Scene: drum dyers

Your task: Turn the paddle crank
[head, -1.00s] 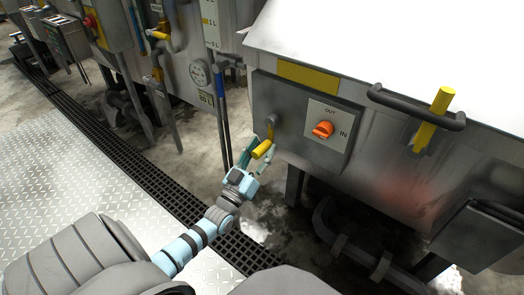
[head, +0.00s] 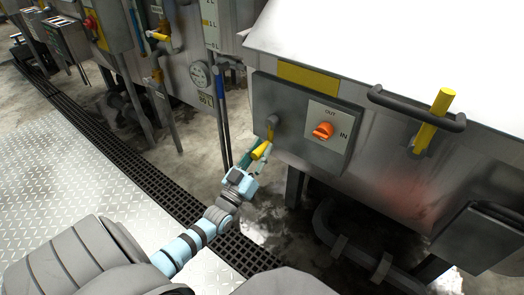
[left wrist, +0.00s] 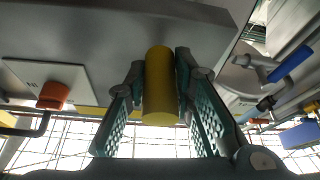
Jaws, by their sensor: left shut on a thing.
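The paddle crank is a grey arm on the dark panel of the steel drum machine, with a yellow handle (head: 261,151) at its lower end. In the head view the handle hangs just below and left of the crank's hub (head: 272,121). My left gripper (head: 254,158) is shut on the yellow handle. In the left wrist view the yellow handle (left wrist: 160,90) stands between the two green fingers, which lie along its sides. The handle's far end is hidden from that camera. My right gripper is not in view.
An orange knob (head: 323,130) marked OUT and IN sits right of the crank. A dark bar handle (head: 390,99) and a yellow lever (head: 434,118) are further right. A blue-handled pipe (head: 220,83) stands left. A floor grating (head: 140,172) runs below.

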